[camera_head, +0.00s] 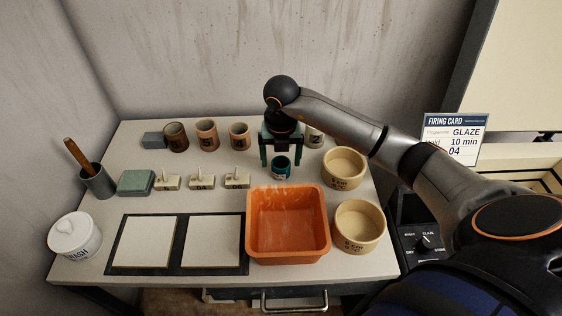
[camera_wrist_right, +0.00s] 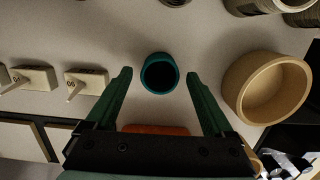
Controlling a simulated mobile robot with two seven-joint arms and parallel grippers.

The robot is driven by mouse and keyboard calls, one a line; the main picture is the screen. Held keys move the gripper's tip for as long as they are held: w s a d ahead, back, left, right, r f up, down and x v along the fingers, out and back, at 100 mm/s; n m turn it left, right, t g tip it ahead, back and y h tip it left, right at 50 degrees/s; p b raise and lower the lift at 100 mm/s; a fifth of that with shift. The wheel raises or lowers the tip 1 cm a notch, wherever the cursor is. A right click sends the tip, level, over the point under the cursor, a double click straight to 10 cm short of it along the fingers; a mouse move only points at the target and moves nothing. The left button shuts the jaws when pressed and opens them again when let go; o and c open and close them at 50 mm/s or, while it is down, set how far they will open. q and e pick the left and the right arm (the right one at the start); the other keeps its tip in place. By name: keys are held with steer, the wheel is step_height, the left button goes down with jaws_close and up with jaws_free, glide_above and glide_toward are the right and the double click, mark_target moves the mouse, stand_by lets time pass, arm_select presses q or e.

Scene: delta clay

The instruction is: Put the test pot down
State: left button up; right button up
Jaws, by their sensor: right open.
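A small teal test pot (camera_head: 281,168) stands upright on the white table, behind the orange tub. It also shows in the right wrist view (camera_wrist_right: 160,74), where I look into its dark mouth. My right gripper (camera_head: 280,158) is open directly above or around the pot. In the right wrist view, its two green fingers (camera_wrist_right: 160,78) lie on either side of the pot with a clear gap to each. I cannot tell how far the fingertips are above the table. My left gripper is not in view.
The orange tub (camera_head: 252,254) is in front of the pot. Two cream bowls (camera_head: 345,182) stand to its right. Several brown pots (camera_head: 206,138) line the back, and small numbered stands (camera_head: 202,182) are to the left. Two white tiles (camera_head: 148,243) lie on a dark mat.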

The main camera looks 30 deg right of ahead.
mark_target(281, 177)
step_height(281, 177, up, 10)
steer(key=s, duration=0.1)
steer(key=shift+a, duration=0.3)
